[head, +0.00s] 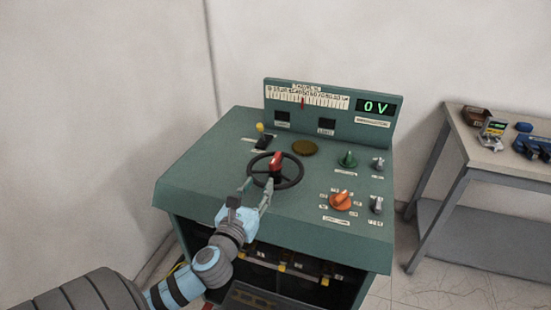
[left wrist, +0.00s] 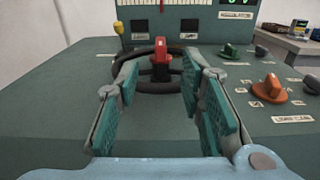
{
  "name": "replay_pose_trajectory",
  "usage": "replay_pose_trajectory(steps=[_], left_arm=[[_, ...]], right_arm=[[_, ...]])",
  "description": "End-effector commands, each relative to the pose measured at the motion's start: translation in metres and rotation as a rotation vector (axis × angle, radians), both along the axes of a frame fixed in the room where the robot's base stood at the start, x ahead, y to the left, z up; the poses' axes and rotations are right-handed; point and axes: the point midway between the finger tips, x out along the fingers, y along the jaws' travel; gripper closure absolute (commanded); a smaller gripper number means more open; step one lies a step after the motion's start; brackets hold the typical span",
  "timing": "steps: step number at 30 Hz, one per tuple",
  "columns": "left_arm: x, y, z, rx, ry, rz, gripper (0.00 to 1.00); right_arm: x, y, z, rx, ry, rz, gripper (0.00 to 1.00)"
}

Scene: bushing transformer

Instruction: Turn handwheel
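My right gripper is not seen.
The console (head: 185,178) has a scale and a display (head: 376,107) reading 0 V. A yellow-tipped lever (head: 261,130) is behind the wheel at left. A green knob (head: 348,159), an orange knob (head: 341,201) and grey knobs are at right. A side table (head: 476,147) holds several items.

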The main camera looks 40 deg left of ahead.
Motion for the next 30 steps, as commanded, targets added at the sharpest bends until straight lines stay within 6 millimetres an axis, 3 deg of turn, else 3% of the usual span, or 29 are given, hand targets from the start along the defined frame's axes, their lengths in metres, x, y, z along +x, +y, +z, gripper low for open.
replay_pose_trajectory(steps=[15, 21, 30], left_arm=[[0.107, 0.037, -0.001, -0.009, 0.0, 0.002, 0.65], [0.127, 0.044, -0.002, -0.01, 0.001, 0.001, 0.65], [0.129, 0.045, -0.001, -0.009, 0.002, 0.001, 0.67]], right_arm=[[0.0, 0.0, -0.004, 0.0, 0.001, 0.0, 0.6], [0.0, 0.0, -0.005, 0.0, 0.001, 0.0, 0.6], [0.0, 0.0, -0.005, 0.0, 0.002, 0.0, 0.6]])
